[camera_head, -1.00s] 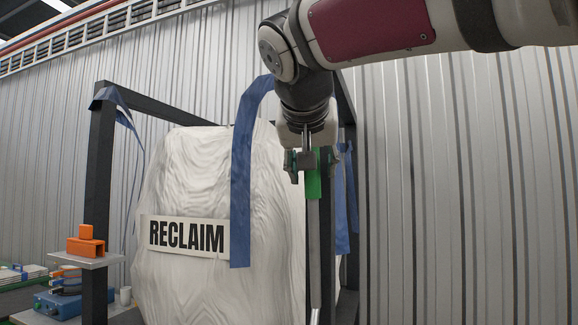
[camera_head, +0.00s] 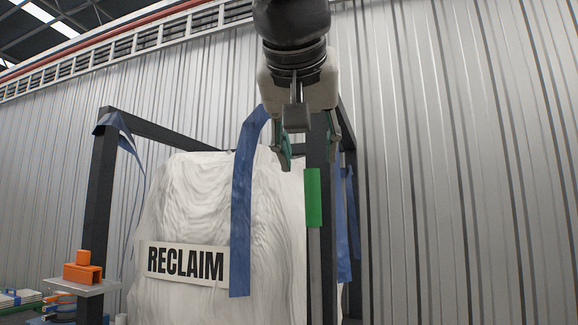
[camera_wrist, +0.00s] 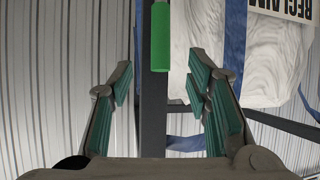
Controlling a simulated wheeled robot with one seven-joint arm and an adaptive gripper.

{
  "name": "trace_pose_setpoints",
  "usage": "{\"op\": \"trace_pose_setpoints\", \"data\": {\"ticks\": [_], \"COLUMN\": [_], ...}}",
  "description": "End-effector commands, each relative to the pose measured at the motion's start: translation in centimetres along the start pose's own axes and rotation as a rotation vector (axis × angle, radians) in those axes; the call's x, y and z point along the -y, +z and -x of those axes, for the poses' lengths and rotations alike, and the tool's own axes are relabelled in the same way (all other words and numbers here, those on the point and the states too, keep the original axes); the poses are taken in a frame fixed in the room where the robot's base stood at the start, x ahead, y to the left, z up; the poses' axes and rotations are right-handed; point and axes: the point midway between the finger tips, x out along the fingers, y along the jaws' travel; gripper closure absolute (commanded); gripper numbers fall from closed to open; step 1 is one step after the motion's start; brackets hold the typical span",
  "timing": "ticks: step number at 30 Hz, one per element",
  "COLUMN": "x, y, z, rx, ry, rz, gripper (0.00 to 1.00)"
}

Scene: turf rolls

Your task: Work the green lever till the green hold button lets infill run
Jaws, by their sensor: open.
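In the wrist view my gripper (camera_wrist: 160,65) holds nothing. The grip's depth relative to the fingertips is hard to tell. I cannot see a green hold button in either view.
A white bulk bag (camera_head: 190,205) with a RECLAIM sign (camera_head: 186,264) hangs left of the lever, inside a dark frame (camera_head: 103,180). Blue straps (camera_head: 243,200) hang close by. An orange block (camera_head: 83,272) sits on a small shelf at left. The ribbed wall at right is clear.

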Motion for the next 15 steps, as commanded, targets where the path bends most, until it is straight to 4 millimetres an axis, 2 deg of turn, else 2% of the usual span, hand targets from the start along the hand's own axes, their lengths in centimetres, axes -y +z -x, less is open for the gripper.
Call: {"op": "trace_pose_setpoints", "data": {"ticks": [7, 12, 13, 15], "x": [0.0, 0.0, -0.1, -0.2], "y": [0.0, 0.0, 0.0, 0.0], "z": [0.0, 0.4, 0.6, 1.1], "rx": [0.000, 0.010, 0.015, 0.031], "ry": [0.000, -0.006, -0.008, -0.016], "rz": [0.000, 0.068, 0.103, 0.217], "gripper": [0.58, 0.96, 1.00, 1.00]}}
